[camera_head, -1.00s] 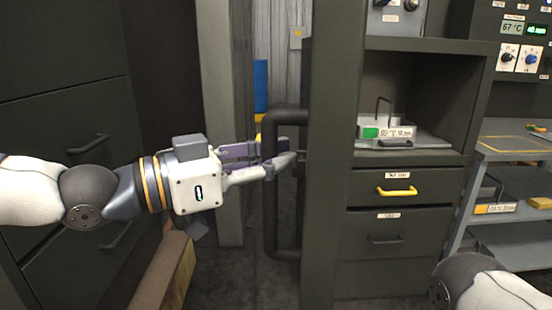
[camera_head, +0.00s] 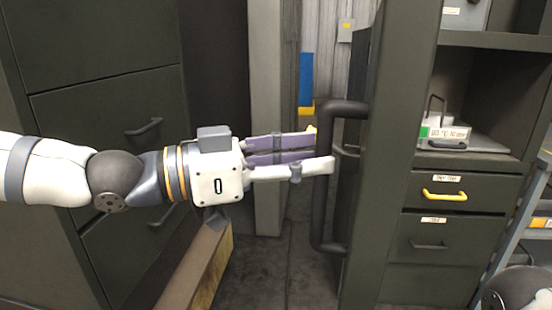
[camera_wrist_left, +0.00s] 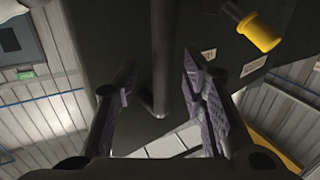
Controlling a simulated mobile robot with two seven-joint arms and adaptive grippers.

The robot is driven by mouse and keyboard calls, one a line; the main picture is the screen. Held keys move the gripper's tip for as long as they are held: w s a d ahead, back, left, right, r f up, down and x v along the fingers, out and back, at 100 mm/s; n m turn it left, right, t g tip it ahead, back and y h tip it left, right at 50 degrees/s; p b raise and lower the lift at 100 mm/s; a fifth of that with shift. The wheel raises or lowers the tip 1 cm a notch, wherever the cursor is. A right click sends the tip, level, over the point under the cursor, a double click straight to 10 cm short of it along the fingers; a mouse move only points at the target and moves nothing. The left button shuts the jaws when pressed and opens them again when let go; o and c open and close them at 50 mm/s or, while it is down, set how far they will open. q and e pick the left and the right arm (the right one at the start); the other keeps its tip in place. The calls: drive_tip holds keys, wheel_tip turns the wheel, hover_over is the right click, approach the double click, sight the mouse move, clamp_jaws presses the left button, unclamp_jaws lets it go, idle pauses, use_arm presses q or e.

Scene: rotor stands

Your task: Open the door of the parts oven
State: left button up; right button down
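The oven door is a dark grey panel (camera_head: 384,200) seen nearly edge-on in the head view. A large black bar handle (camera_head: 322,190) stands out from its left side. My left gripper (camera_head: 322,150) points right, with its fingertips at the upright of the handle. In the left wrist view the dark bar (camera_wrist_left: 160,60) shows between the two parted fingers, near their tips, with gaps on both sides. The gripper is open. Part of my right arm shows at the bottom right of the head view; its gripper is out of frame.
A dark cabinet (camera_head: 70,45) with drawers stands close on the left. A wooden beam (camera_head: 205,270) lies low beneath my left arm. Right of the door are a drawer with a yellow handle (camera_head: 445,194) and a shelf with a labelled holder (camera_head: 445,133).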

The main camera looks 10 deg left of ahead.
use_arm(q)
drive_tip(key=v, duration=0.8)
drive_tip(key=shift+a, duration=0.25)
